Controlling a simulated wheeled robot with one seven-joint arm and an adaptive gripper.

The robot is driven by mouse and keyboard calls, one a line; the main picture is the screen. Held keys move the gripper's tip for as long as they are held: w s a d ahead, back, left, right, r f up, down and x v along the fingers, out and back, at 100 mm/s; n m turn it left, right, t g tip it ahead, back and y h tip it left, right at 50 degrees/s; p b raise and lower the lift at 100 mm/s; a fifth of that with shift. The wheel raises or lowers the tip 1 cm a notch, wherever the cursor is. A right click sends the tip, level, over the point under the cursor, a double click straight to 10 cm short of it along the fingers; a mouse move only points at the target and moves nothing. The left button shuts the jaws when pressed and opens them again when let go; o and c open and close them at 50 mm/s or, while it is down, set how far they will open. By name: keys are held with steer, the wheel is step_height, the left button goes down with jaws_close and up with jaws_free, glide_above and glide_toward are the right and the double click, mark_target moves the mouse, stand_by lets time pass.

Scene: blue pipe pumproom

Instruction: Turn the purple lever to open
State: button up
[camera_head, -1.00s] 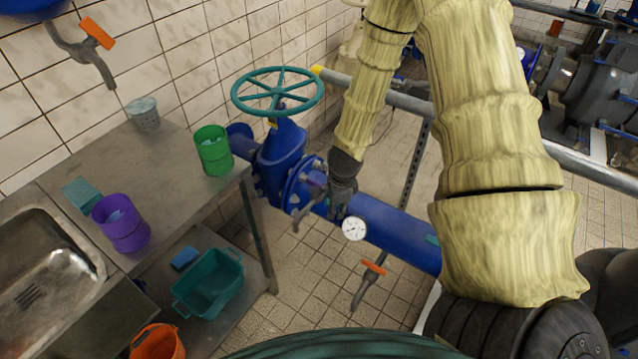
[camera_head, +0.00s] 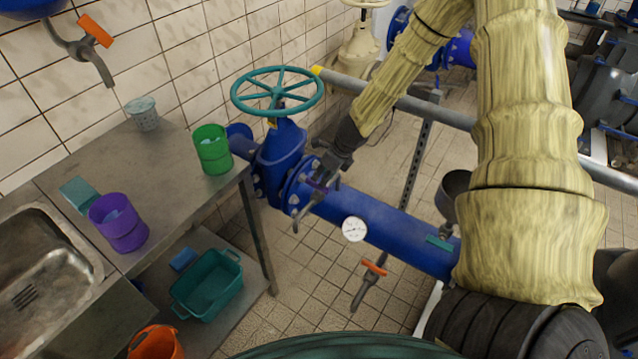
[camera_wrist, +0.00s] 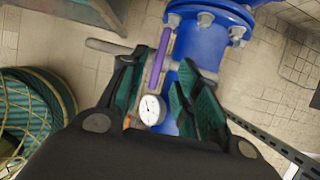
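The purple lever (camera_wrist: 162,45) is a thin bar at the blue pipe (camera_wrist: 204,42), just below its bolted flange in the wrist view. My gripper (camera_wrist: 160,72) is open, and the lever appears between its two green-padded fingers. I cannot tell whether either finger touches it. In the head view my gripper (camera_head: 326,178) is tilted toward the lower left, at the pipe beside the flange. Only a little purple of the lever (camera_head: 317,185) shows there, partly hidden by the gripper. A grey spout (camera_head: 302,212) sticks out below the lever.
A round gauge (camera_head: 355,229) and an orange-handled tap (camera_head: 370,278) sit further along the pipe. A teal handwheel (camera_head: 277,91) stands above the blue valve. A grey rail (camera_head: 405,100) runs behind. The metal table (camera_head: 165,165) with green and purple cups stands at left.

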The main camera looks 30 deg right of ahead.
mark_target(317, 187)
steer(key=shift+x, duration=2.7)
jaws_close()
